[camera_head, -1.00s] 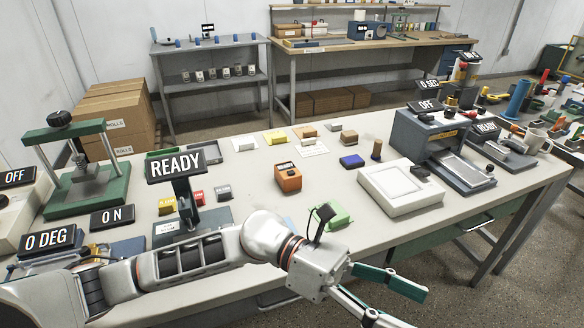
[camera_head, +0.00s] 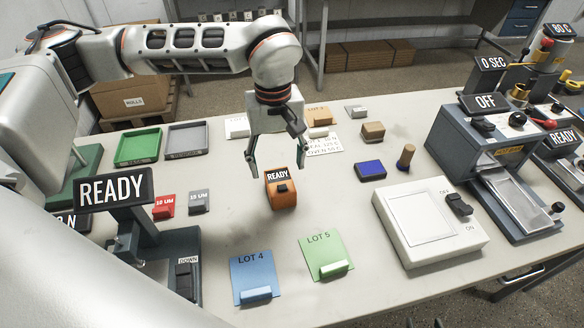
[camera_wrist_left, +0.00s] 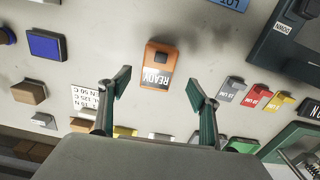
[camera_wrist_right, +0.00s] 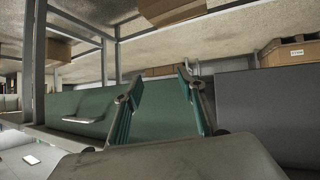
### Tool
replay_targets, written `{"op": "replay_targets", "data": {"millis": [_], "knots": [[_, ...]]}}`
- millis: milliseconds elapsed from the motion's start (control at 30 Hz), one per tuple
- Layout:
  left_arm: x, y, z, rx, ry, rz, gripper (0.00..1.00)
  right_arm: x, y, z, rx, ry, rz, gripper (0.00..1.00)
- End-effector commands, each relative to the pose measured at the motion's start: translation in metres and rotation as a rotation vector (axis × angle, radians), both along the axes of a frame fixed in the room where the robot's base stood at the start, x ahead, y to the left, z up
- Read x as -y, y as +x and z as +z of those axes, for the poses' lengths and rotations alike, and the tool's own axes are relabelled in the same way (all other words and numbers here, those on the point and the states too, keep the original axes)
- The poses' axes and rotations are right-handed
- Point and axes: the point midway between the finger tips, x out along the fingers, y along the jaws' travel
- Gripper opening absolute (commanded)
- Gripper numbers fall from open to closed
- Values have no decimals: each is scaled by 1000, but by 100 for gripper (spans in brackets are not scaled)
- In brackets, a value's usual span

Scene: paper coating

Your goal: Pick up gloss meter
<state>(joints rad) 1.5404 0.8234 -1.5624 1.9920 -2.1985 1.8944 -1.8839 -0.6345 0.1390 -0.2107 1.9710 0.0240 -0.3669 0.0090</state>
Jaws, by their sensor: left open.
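The gloss meter looks to be the small orange block device (camera_head: 281,197) with a READY display and a dark knob or button. It sits on the grey bench near the middle and also shows ahead of the fingers in the left wrist view (camera_wrist_left: 159,60). My left gripper (camera_head: 279,181) is open and empty, pointing down just behind and above the device. Its fingertips (camera_wrist_left: 159,77) are spread wider than the device, which lies apart from them. My right gripper (camera_wrist_right: 158,80) is open and empty in its wrist view, facing the bench's green side and the floor.
Blue LOT 4 (camera_head: 254,272) and green LOT 5 (camera_head: 325,255) panels lie in front of the device. A white box with a switch (camera_head: 428,225) stands to the right. A READY display stand (camera_head: 140,235), red block (camera_head: 164,205) and grey block (camera_head: 198,203) are left.

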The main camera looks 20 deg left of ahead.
Motion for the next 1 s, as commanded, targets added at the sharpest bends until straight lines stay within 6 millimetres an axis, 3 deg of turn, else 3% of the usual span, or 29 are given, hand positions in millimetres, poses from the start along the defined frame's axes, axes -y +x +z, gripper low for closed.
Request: {"op": "replay_targets", "data": {"millis": [300,700,1000], "knots": [[-3,1,-25,3,10,0,62,0,-17,-15,-39,-5,4,40],[1,5,-73,4,9,-1,62,-1,-9,-1,-19,-1,3,40],[1,6,-76,6,9,-1,60,-1,-8,0,-16,-1,3,40]]}}
